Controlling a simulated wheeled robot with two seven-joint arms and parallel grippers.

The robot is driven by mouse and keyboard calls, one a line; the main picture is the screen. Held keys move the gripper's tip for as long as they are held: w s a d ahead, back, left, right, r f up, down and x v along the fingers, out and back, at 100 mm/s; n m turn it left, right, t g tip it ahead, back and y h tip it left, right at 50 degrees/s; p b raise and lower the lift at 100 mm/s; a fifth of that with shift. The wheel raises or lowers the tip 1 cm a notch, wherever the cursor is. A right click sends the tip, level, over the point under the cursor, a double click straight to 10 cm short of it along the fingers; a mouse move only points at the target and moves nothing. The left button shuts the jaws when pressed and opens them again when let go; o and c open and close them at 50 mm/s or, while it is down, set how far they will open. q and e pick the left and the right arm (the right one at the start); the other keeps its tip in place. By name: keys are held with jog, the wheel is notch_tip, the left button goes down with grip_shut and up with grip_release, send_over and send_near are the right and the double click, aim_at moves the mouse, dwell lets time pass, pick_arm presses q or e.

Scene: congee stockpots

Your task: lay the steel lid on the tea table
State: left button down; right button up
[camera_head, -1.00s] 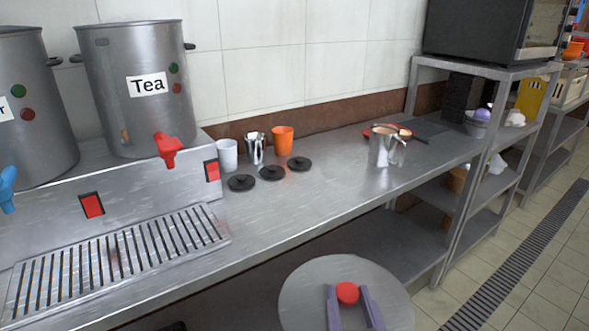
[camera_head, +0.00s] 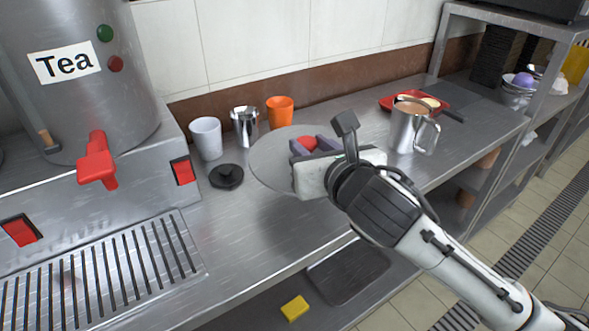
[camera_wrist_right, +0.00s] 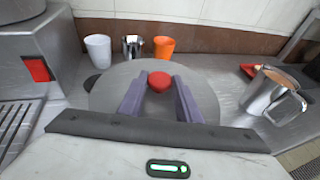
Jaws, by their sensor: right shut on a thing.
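The steel lid (camera_head: 266,163) is a flat grey disc with a red knob (camera_wrist_right: 160,81). My right gripper (camera_head: 313,145) is shut on the lid, its two purple fingers either side of the knob. The lid is over the steel tea table (camera_head: 255,228), close to its surface and roughly level. I cannot tell whether it touches the table. It also shows in the wrist view (camera_wrist_right: 113,84). My left gripper is not in view.
A white cup (camera_head: 206,138), a steel jug (camera_head: 244,127) and an orange cup (camera_head: 280,111) stand behind the lid. A black disc (camera_head: 226,176) lies to its left. A filled steel mug (camera_head: 407,133) stands to its right. The tea urn (camera_head: 75,80) stands left.

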notch_tip(320, 180, down, 4)
jog(key=shift+s+r, duration=0.15)
jog(key=shift+r, duration=0.1)
jog(key=shift+f+b, duration=0.75)
jog(key=shift+f, duration=1.5)
jog(key=o, duration=1.2)
jog(key=p+v, duration=0.1)
jog(key=v, duration=1.1)
jog(key=shift+r, duration=0.1)
